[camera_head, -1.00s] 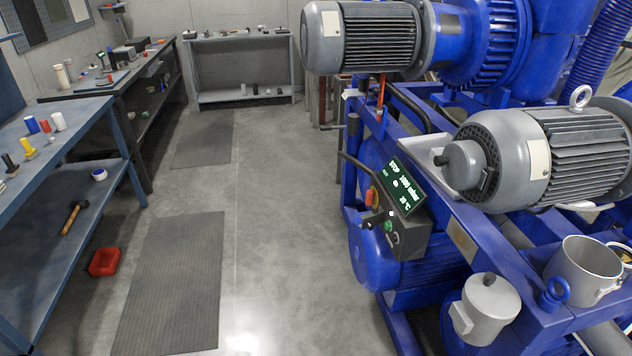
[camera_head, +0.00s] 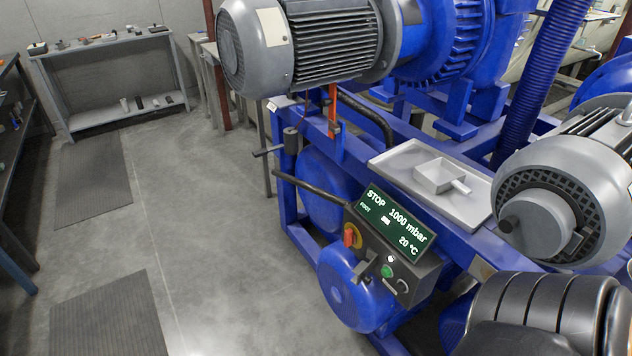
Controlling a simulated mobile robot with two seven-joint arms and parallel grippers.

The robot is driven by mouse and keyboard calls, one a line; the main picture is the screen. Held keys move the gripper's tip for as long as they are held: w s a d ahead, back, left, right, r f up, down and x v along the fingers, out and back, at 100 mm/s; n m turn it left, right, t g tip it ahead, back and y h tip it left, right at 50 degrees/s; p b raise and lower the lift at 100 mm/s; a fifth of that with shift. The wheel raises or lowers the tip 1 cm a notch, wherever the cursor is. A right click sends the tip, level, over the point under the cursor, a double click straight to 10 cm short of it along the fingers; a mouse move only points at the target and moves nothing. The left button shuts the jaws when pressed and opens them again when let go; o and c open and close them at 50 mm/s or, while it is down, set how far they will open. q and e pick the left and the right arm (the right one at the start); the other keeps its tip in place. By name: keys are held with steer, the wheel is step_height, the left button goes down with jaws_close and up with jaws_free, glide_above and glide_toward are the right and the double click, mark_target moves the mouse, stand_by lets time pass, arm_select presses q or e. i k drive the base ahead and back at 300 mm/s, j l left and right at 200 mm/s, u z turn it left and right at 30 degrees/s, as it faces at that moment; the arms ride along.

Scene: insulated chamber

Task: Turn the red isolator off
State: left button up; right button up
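The red isolator (camera_head: 349,237) is a red knob on a yellow backing. It sits at the left end of the control box (camera_head: 420,275) on the blue machine. The knob looks roughly upright, but its exact switch position is too small to tell. Above it, a tilted display (camera_head: 395,219) reads STOP, 1000 mbar and 20 °C. A green button (camera_head: 387,271) is to the right of the knob. A black ribbed part of my arm shows at the lower right. Neither of my grippers is in view.
A grey tray (camera_head: 460,213) holding a small scoop (camera_head: 440,175) lies on the machine frame. Grey motors (camera_head: 300,45) overhang at the top and right (camera_head: 570,185). A dark bar (camera_head: 312,187) juts out left of the box. The floor (camera_head: 210,220) at left is clear apart from flat mats (camera_head: 105,315).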

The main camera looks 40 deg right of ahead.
mark_target(350, 236)
steer(key=i+j+z, duration=0.1)
steer(key=i+z, duration=0.35)
steer(key=i+j+z, duration=0.4)
steer(key=i, duration=0.15)
steer(key=i+j+z, duration=0.2)
steer(key=z, duration=0.25)
steer(key=i+j+z, duration=0.5)
steer(key=j+z, duration=0.2)
steer(key=z, duration=0.15)
steer(key=i+j+z, duration=0.1)
steer(key=j+z, duration=0.65)
steer(key=j, duration=0.35)
